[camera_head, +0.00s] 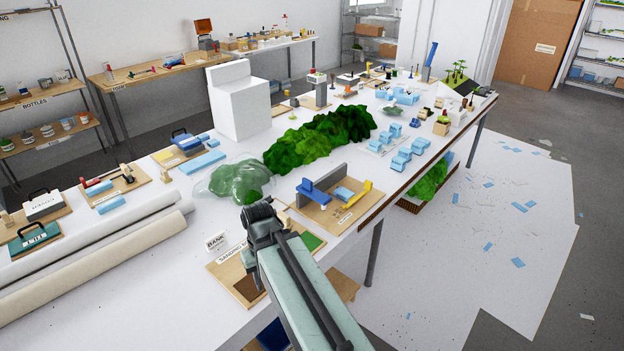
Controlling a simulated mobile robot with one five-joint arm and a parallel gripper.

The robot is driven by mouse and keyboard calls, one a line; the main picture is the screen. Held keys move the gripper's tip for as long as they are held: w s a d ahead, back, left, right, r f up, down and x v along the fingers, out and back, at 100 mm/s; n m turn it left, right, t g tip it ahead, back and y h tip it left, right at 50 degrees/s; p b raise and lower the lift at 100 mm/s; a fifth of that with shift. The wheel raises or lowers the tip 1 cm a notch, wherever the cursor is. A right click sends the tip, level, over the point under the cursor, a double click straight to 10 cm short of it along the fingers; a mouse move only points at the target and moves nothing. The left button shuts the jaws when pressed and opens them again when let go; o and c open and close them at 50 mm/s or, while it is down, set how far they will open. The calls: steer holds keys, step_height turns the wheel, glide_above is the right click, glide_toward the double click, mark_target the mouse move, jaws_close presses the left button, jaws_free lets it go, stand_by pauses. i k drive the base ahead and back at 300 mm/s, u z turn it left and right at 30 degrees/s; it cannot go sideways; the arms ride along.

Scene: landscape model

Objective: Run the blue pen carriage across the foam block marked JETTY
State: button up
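A wooden board (322,217) on the white table carries a blue carriage-like piece (313,192), perhaps the pen carriage. A light blue foam block (344,193) lies beside it, in front of a grey upright wall (322,179). The small label on the board is too small to read, so I cannot tell which block is marked JETTY. My gripper (259,213) is at the end of my arm, left of this board and apart from it in the picture.
A yellow piece (356,194) stands at that board's right side. Green model hills (318,138) and a clear green mound (238,182) lie behind. More light blue blocks (399,160) sit to the right.

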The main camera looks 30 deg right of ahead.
mark_target(306, 188)
steer(key=i, duration=0.85)
steer(key=u, duration=0.05)
